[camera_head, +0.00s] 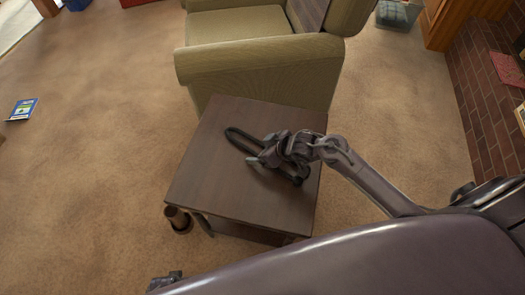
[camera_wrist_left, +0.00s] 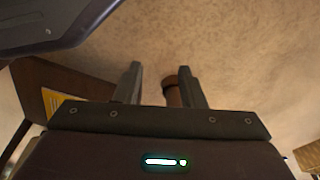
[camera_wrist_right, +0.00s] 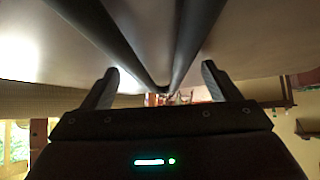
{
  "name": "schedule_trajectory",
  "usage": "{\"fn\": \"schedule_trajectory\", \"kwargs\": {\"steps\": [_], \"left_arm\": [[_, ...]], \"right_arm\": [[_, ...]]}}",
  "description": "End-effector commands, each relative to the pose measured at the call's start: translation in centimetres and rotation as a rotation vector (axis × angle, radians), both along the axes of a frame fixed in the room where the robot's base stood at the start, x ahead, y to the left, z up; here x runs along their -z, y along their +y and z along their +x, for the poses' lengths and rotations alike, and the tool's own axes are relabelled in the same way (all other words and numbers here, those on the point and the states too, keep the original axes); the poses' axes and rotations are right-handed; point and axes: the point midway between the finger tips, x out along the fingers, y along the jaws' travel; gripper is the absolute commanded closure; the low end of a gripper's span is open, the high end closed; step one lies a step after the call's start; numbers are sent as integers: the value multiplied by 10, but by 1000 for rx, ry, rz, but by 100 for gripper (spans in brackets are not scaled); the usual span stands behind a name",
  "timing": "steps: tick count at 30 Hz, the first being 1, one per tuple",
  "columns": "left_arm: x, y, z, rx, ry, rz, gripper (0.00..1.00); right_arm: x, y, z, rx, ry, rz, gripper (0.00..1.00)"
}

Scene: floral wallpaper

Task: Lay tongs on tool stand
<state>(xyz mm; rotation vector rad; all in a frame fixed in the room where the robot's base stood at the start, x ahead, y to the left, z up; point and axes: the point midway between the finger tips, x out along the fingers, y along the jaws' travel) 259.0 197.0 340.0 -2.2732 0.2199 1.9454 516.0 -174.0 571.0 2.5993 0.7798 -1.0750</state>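The black tongs (camera_head: 236,136) lie on the dark wooden table (camera_head: 222,183), partly hidden under my right gripper (camera_head: 259,155). In the right wrist view the tongs (camera_wrist_right: 168,84) form a dark V, narrowing to a point between the spread fingers of my right gripper (camera_wrist_right: 160,84). These fingers are open, one on each side, with gaps to the tongs. My left gripper (camera_wrist_left: 159,85) is open in its wrist view, with no object clearly held. I cannot make out a tool stand for certain.
A brown cylindrical thing (camera_head: 178,219) is at the table's near left corner; it also shows beyond the left fingers (camera_wrist_left: 172,92). A green armchair (camera_head: 258,62) stands behind the table. A brick hearth (camera_head: 490,105) is at right.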

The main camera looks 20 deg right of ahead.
Motion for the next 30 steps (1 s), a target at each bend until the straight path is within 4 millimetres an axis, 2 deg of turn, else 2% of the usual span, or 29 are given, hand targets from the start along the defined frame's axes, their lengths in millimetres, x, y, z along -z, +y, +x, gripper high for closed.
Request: {"fn": "schedule_trajectory", "kwargs": {"steps": [1,12,13,14,23,26,30], "left_arm": [[0,0,0,0,0,0,64],[0,0,0,1,0,0,64],[0,0,0,1,0,0,64],[0,0,0,1,0,0,64],[-1,0,0,1,-3,0,64],[3,2,-3,-2,-8,1,64],[14,7,-16,-8,-4,5,64]], "right_arm": [[0,0,0,0,0,0,24],[0,0,0,0,0,0,73],[-1,0,1,1,-3,1,74],[-1,0,1,1,-3,1,79],[-7,0,1,1,-3,1,79],[-17,0,1,1,-5,1,79],[-45,-1,1,-1,-7,0,79]]}}
